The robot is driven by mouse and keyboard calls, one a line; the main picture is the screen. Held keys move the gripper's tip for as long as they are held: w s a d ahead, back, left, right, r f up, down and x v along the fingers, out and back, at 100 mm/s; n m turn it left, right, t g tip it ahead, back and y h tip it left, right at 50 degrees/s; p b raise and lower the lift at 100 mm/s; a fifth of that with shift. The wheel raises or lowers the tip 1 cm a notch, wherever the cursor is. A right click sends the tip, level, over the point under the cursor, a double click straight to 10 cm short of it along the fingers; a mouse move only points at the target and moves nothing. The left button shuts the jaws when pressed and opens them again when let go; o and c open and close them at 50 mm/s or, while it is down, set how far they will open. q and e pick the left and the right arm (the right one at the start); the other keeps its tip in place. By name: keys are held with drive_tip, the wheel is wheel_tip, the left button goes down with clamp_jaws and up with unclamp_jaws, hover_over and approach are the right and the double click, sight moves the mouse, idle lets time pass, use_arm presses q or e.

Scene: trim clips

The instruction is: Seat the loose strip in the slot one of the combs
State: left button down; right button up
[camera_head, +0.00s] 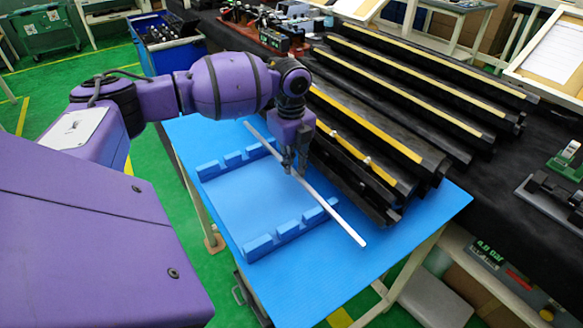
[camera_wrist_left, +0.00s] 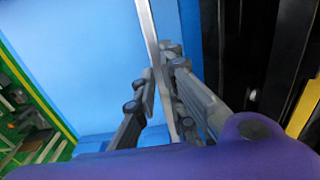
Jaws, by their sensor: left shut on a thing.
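A long thin silver-white strip (camera_head: 335,213) runs diagonally over the blue table. My left gripper (camera_head: 295,168) is shut on it near its middle. The strip also shows between the fingers (camera_wrist_left: 160,100) in the left wrist view. Two blue slotted combs lie on the table: one at the back left (camera_head: 236,158) and one in front (camera_head: 290,231). The strip passes to the right of much of both combs, its near end beyond the front comb's right end. I cannot tell its exact height over them. My right gripper is not in view.
The blue table (camera_head: 400,262) has bare room at the front right. A stack of long black trim pieces with yellow strips (camera_head: 370,150) stands close to the right of my left gripper. A blue bin (camera_head: 172,52) stands behind my left arm.

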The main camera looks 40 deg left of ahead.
use_arm(q)
drive_tip(key=shift+f, duration=0.8)
drive_tip(key=c, duration=1.8)
unclamp_jaws()
drive_tip(key=shift+f, duration=0.15)
wheel_tip(320, 180, up, 12)
drive_tip(key=shift+r, duration=0.2)
drive_tip(key=shift+f, duration=0.1)
